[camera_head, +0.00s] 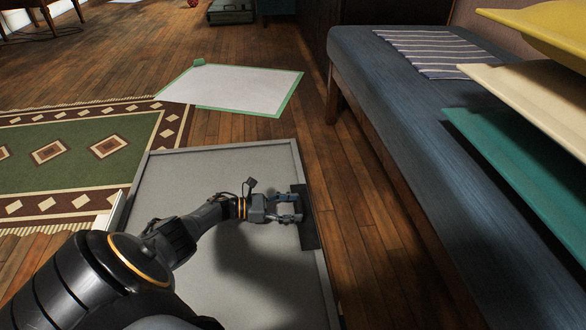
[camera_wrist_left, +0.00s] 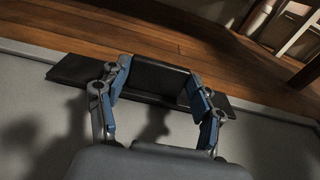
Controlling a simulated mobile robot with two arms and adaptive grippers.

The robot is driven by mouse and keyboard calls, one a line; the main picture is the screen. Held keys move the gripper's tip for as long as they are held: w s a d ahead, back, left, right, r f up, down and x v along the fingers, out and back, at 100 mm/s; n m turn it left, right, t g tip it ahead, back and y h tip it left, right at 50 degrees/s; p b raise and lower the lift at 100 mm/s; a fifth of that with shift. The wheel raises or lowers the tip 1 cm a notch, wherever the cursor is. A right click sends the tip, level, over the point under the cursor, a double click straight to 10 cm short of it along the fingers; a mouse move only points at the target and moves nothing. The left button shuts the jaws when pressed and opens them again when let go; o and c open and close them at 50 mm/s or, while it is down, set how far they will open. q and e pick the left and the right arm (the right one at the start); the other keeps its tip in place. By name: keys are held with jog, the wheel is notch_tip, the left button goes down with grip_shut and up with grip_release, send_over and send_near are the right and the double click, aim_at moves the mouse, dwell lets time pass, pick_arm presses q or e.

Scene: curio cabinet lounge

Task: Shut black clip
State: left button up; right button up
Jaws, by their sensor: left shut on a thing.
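The black clip (camera_head: 310,239) is a dark flat bar along the right edge of a large grey board (camera_head: 215,165) on the floor. My left gripper (camera_head: 297,207) reaches across the board to the clip, its fingers at the clip's inner side. In the left wrist view the fingers (camera_wrist_left: 158,72) sit on either side of a raised black part of the clip (camera_wrist_left: 160,80) and are shut on it. The clip's bar extends past both fingers there. I cannot tell how far the clip stands open. My right gripper is not in view.
A blue padded bench (camera_head: 400,130) with a striped cloth (camera_head: 430,52) runs along the right. Yellow, cream and teal panels (camera_head: 530,150) jut in at right. A green-bordered white sheet (camera_head: 235,88) and a patterned rug (camera_head: 75,150) lie on the wooden floor. Bare floor separates board and bench.

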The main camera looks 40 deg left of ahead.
pick_arm(q)
jog(key=shift+f+h, duration=0.15)
jog(key=shift+h, duration=0.15)
dwell(0.4)
jog(key=o, duration=1.2)
jog(key=shift+w+d, duration=0.1)
jog(key=shift+d, duration=0.05)
jog(key=shift+c, duration=0.2)
jog(key=v, duration=1.2)
